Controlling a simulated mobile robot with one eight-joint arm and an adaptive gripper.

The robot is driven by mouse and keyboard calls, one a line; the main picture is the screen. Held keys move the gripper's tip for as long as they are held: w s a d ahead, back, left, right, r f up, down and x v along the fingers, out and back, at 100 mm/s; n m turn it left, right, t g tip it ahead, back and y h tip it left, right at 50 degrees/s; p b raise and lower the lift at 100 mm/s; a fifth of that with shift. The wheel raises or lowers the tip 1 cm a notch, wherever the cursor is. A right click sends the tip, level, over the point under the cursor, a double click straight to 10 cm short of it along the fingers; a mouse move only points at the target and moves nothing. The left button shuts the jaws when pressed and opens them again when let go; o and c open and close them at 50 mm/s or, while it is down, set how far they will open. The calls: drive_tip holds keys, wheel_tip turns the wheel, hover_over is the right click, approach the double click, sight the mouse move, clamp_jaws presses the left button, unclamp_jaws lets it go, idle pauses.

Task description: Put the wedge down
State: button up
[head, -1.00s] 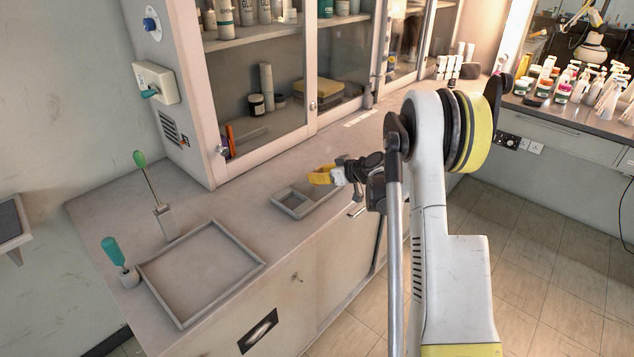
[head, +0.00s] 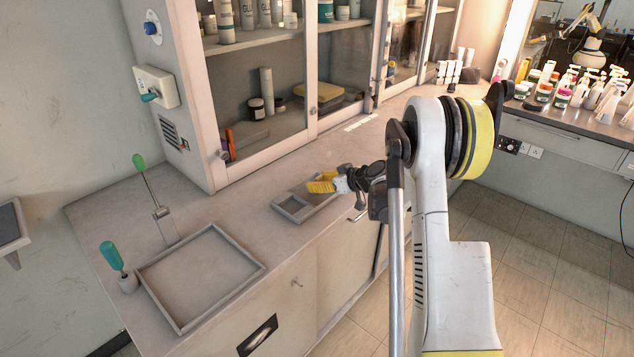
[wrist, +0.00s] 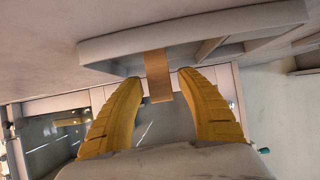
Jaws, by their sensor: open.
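In the head view my gripper (head: 319,186) has yellow fingers and is low over a small divided grey tray (head: 284,212) on the bench. In the wrist view my gripper (wrist: 160,80) is open, its two fingers spread apart. A light brown wooden wedge (wrist: 158,76) shows between the fingertips, with a gap on each side. The wedge overlaps the rim of the tray (wrist: 110,49) in this view; I cannot tell whether it rests inside the tray or on its rim. In the head view the wedge is hidden or too small to make out.
A larger empty tray (head: 255,262) lies at the bench's left end. Beside it stand a teal-handled tool (head: 112,256) and a green-handled tool (head: 140,162) in holders. A glass-fronted cabinet (head: 262,150) rises behind. The bench between the trays is clear.

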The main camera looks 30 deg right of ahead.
drive_tip(key=p+v, duration=0.3)
drive_tip(key=v, duration=0.8)
drive_tip(key=s+a+r+m+g, duration=0.1)
drive_tip(key=s+a+r, duration=0.25)
drive_tip(key=a, duration=0.25)
drive_tip(key=s+a+r+g+h, duration=0.1)
drive_tip(key=s+a+r, duration=0.25)
drive_tip(key=a, duration=0.25)
drive_tip(key=s+a+r+m+g, duration=0.1)
drive_tip(key=s+a+r, duration=0.1)
drive_tip(key=a+r, duration=0.25)
drive_tip(key=s+a+h, duration=0.1)
drive_tip(key=s+a, duration=0.2)
drive_tip(key=s, duration=0.3)
drive_tip(key=s+a+m+h, duration=0.1)
drive_tip(key=s+a, duration=0.2)
drive_tip(key=s, duration=0.4)
drive_tip(key=s+a+m+g+h, duration=0.1)
drive_tip(key=s+a, duration=0.2)
drive_tip(key=s, duration=0.4)
drive_tip(key=shift+s+r, duration=0.15)
drive_tip(key=shift+s, duration=0.1)
